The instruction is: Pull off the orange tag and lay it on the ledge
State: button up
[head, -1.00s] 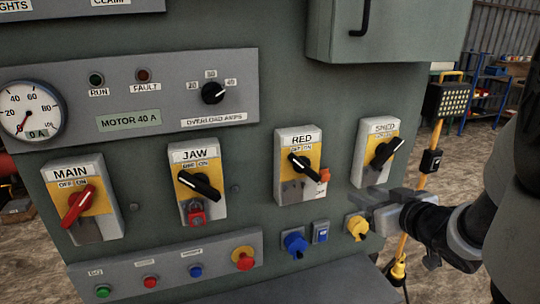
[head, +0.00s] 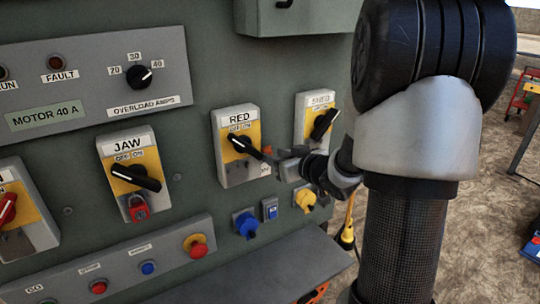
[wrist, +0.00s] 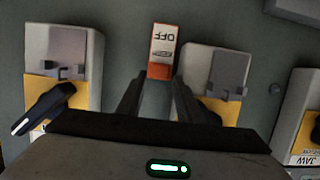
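The orange tag (head: 267,150) is mostly hidden in the head view, at the lower right of the RED switch (head: 223,165) by its black handle. In the wrist view the tag (wrist: 162,50) is orange and white with upside-down "OFF" lettering. My gripper (head: 288,161) reaches in from the right, in front of the panel between the RED and SHED switches. In the wrist view its two fingers (wrist: 159,80) are apart, one on each side of the tag's near end. I cannot tell whether they touch it. The grey ledge (head: 270,275) runs below the panel.
The SHED switch (head: 312,105) is close above my gripper. The JAW switch (head: 128,165) carries a red padlock. The ledge looks bare.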

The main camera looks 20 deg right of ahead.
jog(key=shift+x, duration=1.55)
jog(key=c, duration=0.8)
jog(key=shift+s, duration=0.2)
jog(key=shift+s+d, duration=0.25)
jog(key=shift+s, duration=0.95)
jog(key=shift+s+d, duration=0.25)
jog(key=shift+s, duration=0.9)
